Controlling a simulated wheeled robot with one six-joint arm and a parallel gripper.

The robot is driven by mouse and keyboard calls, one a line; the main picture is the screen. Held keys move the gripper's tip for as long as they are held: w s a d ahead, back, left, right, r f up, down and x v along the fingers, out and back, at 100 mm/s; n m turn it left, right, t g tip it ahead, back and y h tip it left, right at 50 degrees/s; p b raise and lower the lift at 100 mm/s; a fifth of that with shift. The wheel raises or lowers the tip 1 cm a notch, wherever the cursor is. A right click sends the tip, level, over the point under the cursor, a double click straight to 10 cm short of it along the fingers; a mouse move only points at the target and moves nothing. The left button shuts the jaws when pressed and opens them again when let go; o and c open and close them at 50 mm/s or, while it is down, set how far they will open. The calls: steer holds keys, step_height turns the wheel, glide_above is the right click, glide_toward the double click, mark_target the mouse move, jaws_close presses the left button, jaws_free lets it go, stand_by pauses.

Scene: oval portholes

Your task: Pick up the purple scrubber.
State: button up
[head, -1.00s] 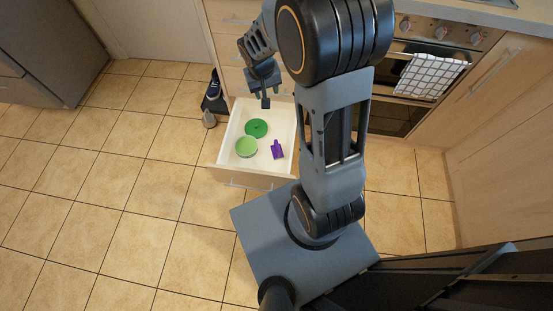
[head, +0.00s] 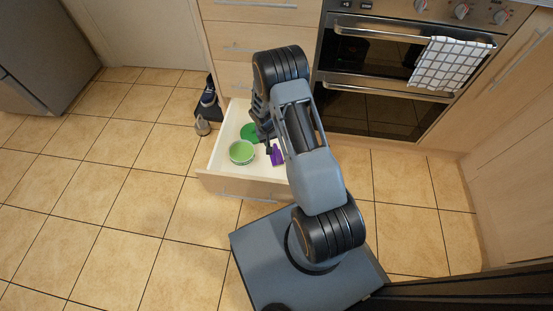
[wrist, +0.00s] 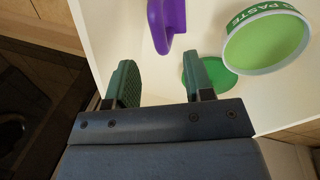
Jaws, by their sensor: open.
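The purple scrubber (head: 277,155) lies in the open drawer (head: 222,181), near its right side and partly hidden by my arm in the head view. In the wrist view the scrubber (wrist: 166,22) shows at the top, ahead of the fingers and cut off by the frame edge. My gripper (wrist: 162,82) is open and empty, its two green-padded fingers apart and not touching the scrubber. In the head view my gripper (head: 266,142) is over the drawer, mostly hidden behind my arm.
A light green tub (head: 241,151) and a darker green round thing (head: 249,132) share the drawer, left of the scrubber. Shoes (head: 203,125) stand on the floor left of the drawer. An oven (head: 380,75) with a checked towel (head: 450,64) is to the right. The floor at left is clear.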

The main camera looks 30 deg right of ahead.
mark_target(276, 148)
steer(key=shift+s+d+f+b, duration=0.1)
steer(key=shift+d+f+b, duration=0.15)
steer(key=shift+f+b, duration=0.65)
steer(key=shift+s+d+f+b, duration=0.1)
steer(key=shift+d+f+b, duration=0.15)
steer(key=shift+f, duration=1.25)
steer(key=shift+s+d+f+b, duration=0.1)
steer(key=shift+d+f+b, duration=0.3)
steer(key=shift+f, duration=0.8)
steer(key=shift+a, duration=0.15)
steer(key=shift+c, duration=0.5)
jaws_close()
